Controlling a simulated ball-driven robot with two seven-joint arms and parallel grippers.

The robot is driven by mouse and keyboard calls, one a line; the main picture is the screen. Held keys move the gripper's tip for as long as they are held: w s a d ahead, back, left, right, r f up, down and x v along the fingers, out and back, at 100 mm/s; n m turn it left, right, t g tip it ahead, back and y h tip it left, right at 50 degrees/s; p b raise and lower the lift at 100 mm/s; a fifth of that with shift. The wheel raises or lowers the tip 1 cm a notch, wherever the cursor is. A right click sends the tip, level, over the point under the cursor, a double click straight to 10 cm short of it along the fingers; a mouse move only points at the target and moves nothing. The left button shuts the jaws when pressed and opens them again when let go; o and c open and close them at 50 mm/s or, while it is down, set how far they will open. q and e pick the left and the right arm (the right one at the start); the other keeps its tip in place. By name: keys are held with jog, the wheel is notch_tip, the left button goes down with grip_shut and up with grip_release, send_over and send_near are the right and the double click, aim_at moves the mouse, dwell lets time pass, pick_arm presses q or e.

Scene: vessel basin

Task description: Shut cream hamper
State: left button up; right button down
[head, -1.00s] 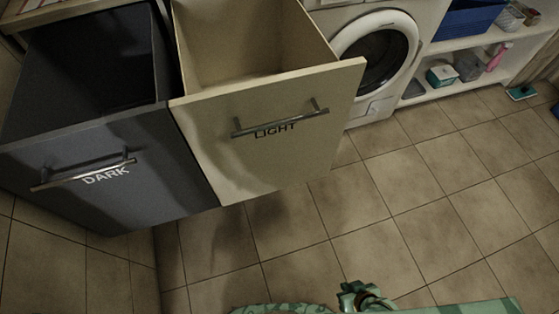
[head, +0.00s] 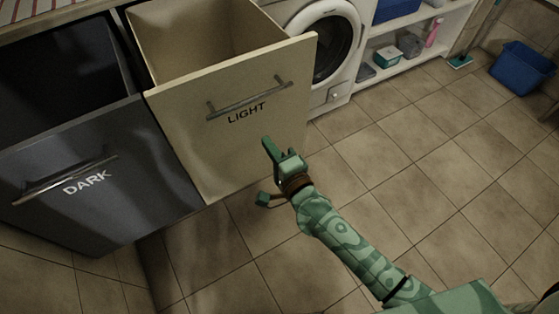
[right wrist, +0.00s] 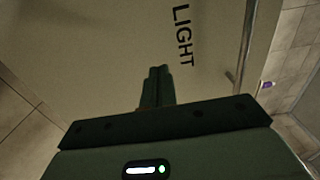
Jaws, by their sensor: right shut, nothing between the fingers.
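The cream hamper (head: 222,150) marked LIGHT is pulled out, with its open top and empty-looking inside showing in the head view. A metal bar handle (head: 250,99) runs across its front above the lettering. My right gripper (head: 268,146) is shut and empty in front of the lower right part of the cream front. In the right wrist view its closed fingers (right wrist: 158,75) point at the cream front (right wrist: 105,55), just beside the word LIGHT. I cannot tell whether the fingertips touch it. My left gripper is not in view.
A grey hamper (head: 90,190) marked DARK is also pulled out, directly left of the cream one. A washing machine (head: 345,85) stands to the right, then a white shelf (head: 400,68). A blue bin (head: 522,70) is at far right. Tiled floor (head: 410,170) is clear.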

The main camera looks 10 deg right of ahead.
aim_at(253, 122)
jog(key=b+x, duration=0.1)
jog(key=x, duration=0.3)
jog(key=shift+w+a+f, duration=0.1)
jog(key=shift+w+f, duration=0.05)
jog(key=shift+w, duration=0.1)
jog(key=shift+w+a, duration=0.15)
jog(key=shift+w, duration=0.4)
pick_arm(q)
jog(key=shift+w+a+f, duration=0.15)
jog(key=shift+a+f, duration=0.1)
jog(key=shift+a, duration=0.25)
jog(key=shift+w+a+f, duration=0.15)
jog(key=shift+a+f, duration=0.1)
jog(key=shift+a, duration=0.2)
pick_arm(e)
jog(key=shift+w, duration=0.1)
jog(key=shift+w, duration=0.1)
